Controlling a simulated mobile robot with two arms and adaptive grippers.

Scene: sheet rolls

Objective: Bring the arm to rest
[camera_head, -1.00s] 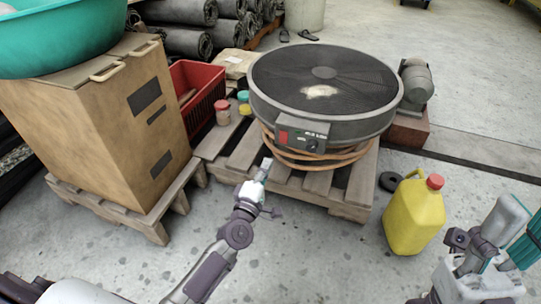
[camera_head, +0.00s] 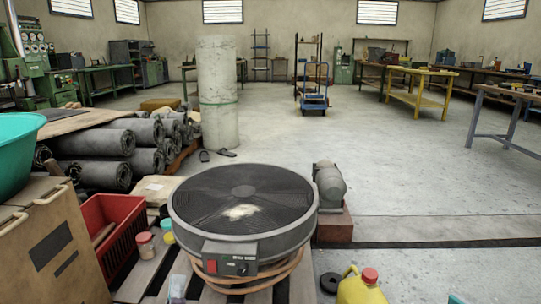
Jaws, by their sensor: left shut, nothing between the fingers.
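The rest of my left arm is below the picture. My right gripper is not in view.
The round dark fan unit (camera_head: 243,208) stands on a wooden pallet (camera_head: 140,278). A yellow jug (camera_head: 362,290) is right. Open floor lies beyond.

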